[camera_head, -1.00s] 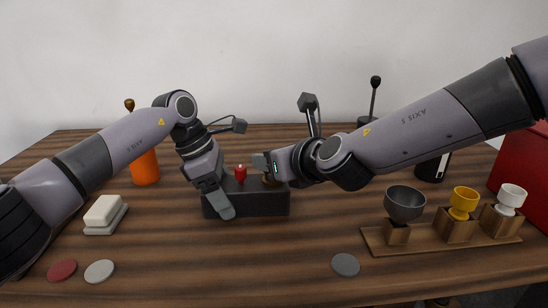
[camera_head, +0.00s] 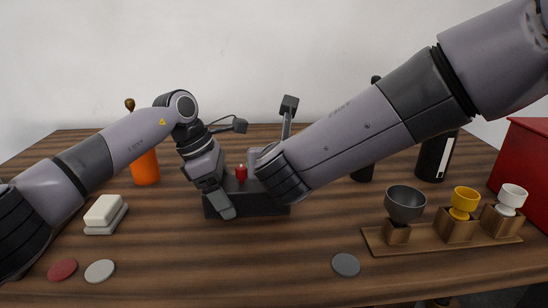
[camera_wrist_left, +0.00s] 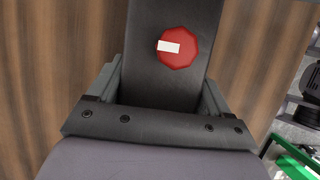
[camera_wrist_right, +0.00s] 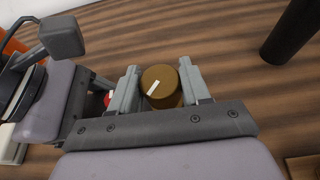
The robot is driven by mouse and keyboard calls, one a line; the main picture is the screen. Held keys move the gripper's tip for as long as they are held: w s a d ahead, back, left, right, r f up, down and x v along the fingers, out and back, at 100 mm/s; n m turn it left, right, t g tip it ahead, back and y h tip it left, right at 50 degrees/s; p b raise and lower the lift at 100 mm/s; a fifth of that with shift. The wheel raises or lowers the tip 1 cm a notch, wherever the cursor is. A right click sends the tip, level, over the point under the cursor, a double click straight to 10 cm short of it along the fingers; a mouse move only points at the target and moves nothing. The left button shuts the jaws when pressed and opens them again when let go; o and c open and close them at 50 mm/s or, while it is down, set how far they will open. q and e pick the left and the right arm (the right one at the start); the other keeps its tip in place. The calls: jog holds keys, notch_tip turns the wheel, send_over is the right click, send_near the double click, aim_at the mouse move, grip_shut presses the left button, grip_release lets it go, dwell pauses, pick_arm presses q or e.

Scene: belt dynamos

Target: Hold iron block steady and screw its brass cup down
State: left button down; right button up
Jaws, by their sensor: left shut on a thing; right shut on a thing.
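The dark iron block (camera_head: 262,206) lies on the wooden table; its top fills the middle of the left wrist view (camera_wrist_left: 165,85). My left gripper (camera_head: 222,198) is shut across the block, one finger along each side. A red cap (camera_head: 241,173) with a white mark sits on the block; it shows in the left wrist view (camera_wrist_left: 177,48). The brass cup (camera_wrist_right: 160,87), with a white stripe on top, is between the fingers of my right gripper (camera_wrist_right: 162,90), which is shut on it. In the head view my right arm hides the brass cup.
A wooden rack (camera_head: 440,236) with grey, yellow and white cups stands at the right, before a red box (camera_head: 524,165). A grey disc (camera_head: 346,265) lies in front. White blocks (camera_head: 104,212), two discs and an orange bottle (camera_head: 145,167) are at the left.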

jog(key=shift+w+d+r, duration=0.2)
jog(key=shift+d, duration=0.1)
dwell(0.5)
jog(key=o, duration=1)
jog(key=shift+s+a, duration=0.1)
jog(key=shift+s+a+f, duration=0.1)
jog(key=v, duration=1.1)
jog(key=shift+s, duration=0.35)
